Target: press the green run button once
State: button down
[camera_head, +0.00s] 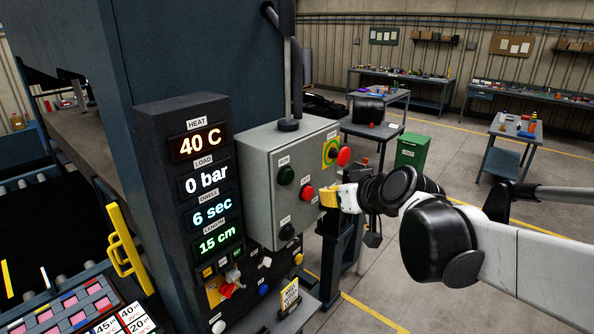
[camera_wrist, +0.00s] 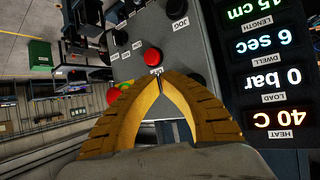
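The green run button (camera_head: 286,174) is a dark green dome under a RUN label, at the upper left of the grey control box (camera_head: 262,215) in the head view.
A red button (camera_head: 308,192) sits between the run button and my gripper; it also shows in the wrist view (camera_wrist: 152,57). A black jog button (camera_head: 287,231) is below. A red mushroom button (camera_head: 343,156) on yellow stands out at right. A dark display panel (camera_head: 199,180) is left.

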jog(key=w+a+b, duration=0.1)
jog(key=w+a, duration=0.3)
jog(key=a, duration=0.2)
jog(key=shift+w, duration=0.4)
jog(key=shift+a, duration=0.1)
dwell(1.1)
jog(key=shift+w+a, duration=0.25)
jog(key=shift+a, duration=0.1)
jog(key=shift+w+a, duration=0.3)
jog(key=shift+a, duration=0.05)
dwell(0.9)
dwell(0.4)
jog(key=shift+s+d, duration=0.55)
jog(key=shift+d, duration=0.2)
jog(key=shift+s+d, duration=0.8)
jog(key=shift+d, duration=0.2)
jog(key=shift+s+d, duration=0.75)
jog(key=shift+d, duration=0.2)
